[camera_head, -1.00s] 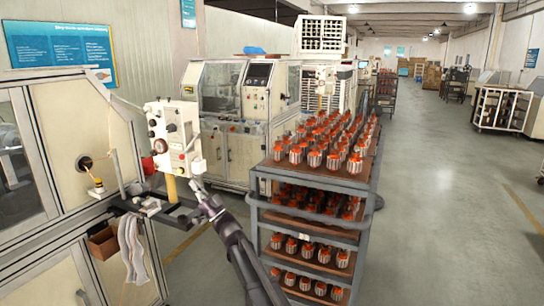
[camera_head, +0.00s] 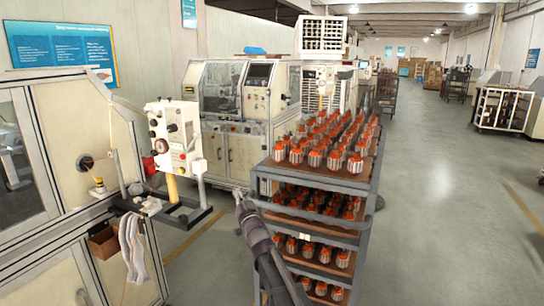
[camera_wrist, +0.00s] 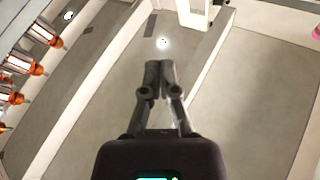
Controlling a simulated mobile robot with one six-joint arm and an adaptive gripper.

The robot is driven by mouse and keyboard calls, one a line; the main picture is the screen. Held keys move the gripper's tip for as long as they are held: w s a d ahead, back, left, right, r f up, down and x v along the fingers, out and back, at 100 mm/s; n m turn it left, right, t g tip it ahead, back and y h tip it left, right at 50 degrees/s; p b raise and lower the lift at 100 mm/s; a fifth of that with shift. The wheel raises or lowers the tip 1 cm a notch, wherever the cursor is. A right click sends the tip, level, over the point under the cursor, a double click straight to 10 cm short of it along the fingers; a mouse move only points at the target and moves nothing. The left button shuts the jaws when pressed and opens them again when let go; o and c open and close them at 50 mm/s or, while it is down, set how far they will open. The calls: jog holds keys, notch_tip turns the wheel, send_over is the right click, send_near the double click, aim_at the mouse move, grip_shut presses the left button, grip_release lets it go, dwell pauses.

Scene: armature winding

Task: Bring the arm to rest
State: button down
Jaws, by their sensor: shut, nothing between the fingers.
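My gripper (camera_wrist: 160,75) is shut and empty in the wrist view, its two dark fingers pressed together over the floor. In the head view my gripper (camera_head: 240,198) is at the end of my dark arm, in front of the left side of the cart. It is small there, and part of my arm covers the cart's near left corner.
A cart (camera_head: 315,228) with several shelves of orange-topped armatures (camera_head: 314,158) stands just right of my arm. To the left is a machine with a control box (camera_head: 172,138) on a bracket. A cloth (camera_head: 132,248) hangs below it. Bare floor (camera_head: 440,220) lies to the right.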

jog(key=s+d+f+m+g+h, duration=0.2)
jog(key=s+d+f+g+h, duration=0.25)
jog(key=d+f, duration=0.5)
jog(key=s+d+f+m+g+h, duration=0.2)
jog(key=s+d+f+g+h, duration=0.2)
jog(key=d+f+h, duration=0.5)
jog(key=s+d+f+g+y, duration=0.1)
jog(key=s+d+f+g, duration=0.1)
jog(key=s, duration=0.6)
jog(key=s+d+f+g+y, duration=0.1)
jog(key=s+d+g, duration=0.3)
jog(key=s, duration=0.4)
jog(key=s+d+f+n+g+y, duration=0.1)
jog(key=s+d+f+g, duration=0.3)
jog(key=s, duration=0.4)
jog(key=shift+s+g, duration=0.15)
jog(key=shift+g, duration=0.4)
